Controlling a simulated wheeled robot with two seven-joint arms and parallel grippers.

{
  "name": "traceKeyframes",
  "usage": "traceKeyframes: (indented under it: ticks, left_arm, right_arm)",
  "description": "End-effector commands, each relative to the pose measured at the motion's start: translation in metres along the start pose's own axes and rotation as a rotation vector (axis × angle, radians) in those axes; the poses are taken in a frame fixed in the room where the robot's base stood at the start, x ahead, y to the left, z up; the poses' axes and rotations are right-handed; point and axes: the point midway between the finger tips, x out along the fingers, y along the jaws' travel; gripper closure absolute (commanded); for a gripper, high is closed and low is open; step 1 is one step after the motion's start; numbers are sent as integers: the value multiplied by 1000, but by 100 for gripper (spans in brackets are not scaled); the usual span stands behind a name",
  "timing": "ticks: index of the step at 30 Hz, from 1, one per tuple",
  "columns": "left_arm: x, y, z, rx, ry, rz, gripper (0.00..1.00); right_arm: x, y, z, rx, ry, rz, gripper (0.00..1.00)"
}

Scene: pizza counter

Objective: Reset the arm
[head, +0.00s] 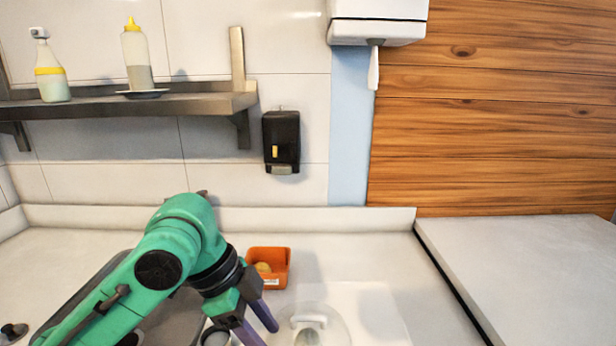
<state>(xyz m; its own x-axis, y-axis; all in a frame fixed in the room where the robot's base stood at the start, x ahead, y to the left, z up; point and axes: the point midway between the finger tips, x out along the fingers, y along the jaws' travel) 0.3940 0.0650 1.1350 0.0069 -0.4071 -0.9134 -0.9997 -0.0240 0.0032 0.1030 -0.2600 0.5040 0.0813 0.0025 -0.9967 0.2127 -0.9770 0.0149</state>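My green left arm reaches in from the lower left over the counter. My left gripper (265,335) points down and to the right near the bottom edge of the head view. Its two dark purple fingers stand apart, with nothing seen between them; the tip of the nearer finger is cut off by the frame. My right gripper is not in view.
An orange container (277,281) with something yellowish inside sits just behind my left gripper. A white handled object (308,323) on a clear round base stands to its right. A shelf (110,106) holds two bottles. The counter's right part (520,262) is clear.

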Motion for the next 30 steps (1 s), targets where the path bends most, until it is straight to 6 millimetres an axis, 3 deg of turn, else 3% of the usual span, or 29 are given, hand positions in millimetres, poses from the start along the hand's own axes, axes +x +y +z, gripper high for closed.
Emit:
traceKeyframes:
  ticks: [4, 11, 17, 20, 23, 30]
  left_arm:
    - [16, -4, 0, -40, 31, -16, 46]
    - [48, -13, 5, -149, 100, -62, 46]
    - [85, -19, 23, -340, 177, -129, 46]
    - [109, -19, 47, -501, 208, -182, 46]
    - [131, -12, 85, -698, 206, -251, 46]
    - [160, 29, 178, -1053, 86, -399, 46]
  right_arm:
    - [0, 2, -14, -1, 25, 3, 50]
    - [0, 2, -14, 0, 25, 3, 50]
    - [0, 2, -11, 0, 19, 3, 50]
    - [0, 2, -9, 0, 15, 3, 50]
    - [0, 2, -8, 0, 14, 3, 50]
    - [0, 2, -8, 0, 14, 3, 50]
